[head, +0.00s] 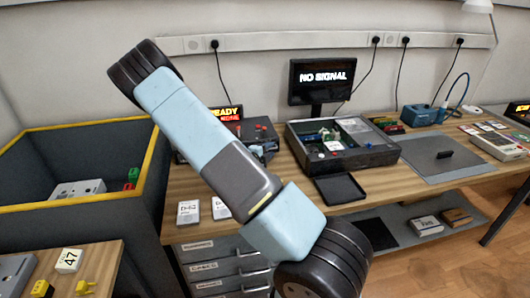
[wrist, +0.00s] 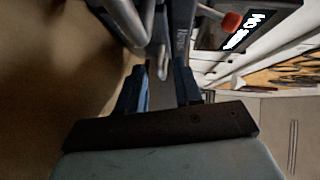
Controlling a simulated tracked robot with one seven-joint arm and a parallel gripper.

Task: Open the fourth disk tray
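A dark device (head: 264,128) with small red parts stands on the wooden bench, partly hidden behind my arm. Its separate trays cannot be told apart in the head view, so I cannot tell which is the fourth. In the wrist view, grey metal bars or handles (wrist: 128,20) and a red-tipped part (wrist: 232,21) show close ahead. My gripper (wrist: 160,75) has its two blue fingers apart, pointing at these bars. A thin grey piece shows between the fingertips; I cannot tell whether they touch it. In the head view my gripper is mostly hidden by my arm, near the device.
A lit display (head: 224,113) stands behind my arm. An open black case (head: 342,146) with parts sits right of it, below a monitor (head: 322,80) reading NO SIGNAL. A dark bin (head: 84,126) with yellow rim stands left.

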